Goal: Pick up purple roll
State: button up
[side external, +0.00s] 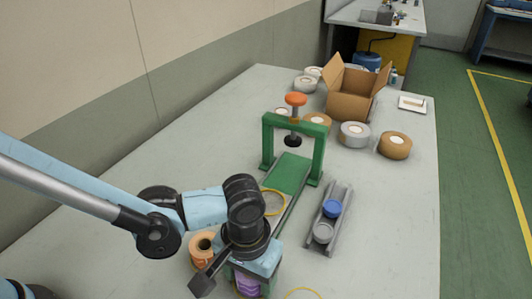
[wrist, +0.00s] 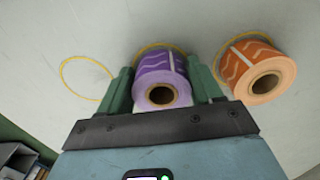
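The purple roll (wrist: 160,72) has white markings and a brown core. In the wrist view it sits between the two green fingers of my gripper (wrist: 162,82). The fingers lie close along both its sides; I cannot tell whether they press on it. In the side view my gripper (side external: 254,277) points down at the near part of the table, and a piece of the purple roll (side external: 246,285) shows between its fingers. A yellow ring shows on the table behind the roll in the wrist view.
An orange roll (wrist: 258,72) stands close to the right finger. An empty yellow ring (wrist: 88,78) is to the left. Beyond my gripper are a green press frame (side external: 267,147), a grey rail (side external: 318,236) with round pieces, an open carton (side external: 352,104) and several tape rolls.

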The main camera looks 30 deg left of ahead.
aim_at(247, 281)
jog(key=shift+c, duration=1.4)
jog(key=shift+r, duration=0.1)
jog(key=shift+r, duration=0.55)
jog(key=r, duration=0.1)
jog(key=s+r, duration=0.1)
jog(key=r, duration=0.1)
jog(key=shift+s+d+r, duration=0.15)
jog(key=shift+r, duration=0.1)
jog(key=s+d+r, duration=0.2)
jog(key=s+r, duration=0.4)
jog(key=s, duration=0.4)
jog(key=shift+s+d+r, duration=0.1)
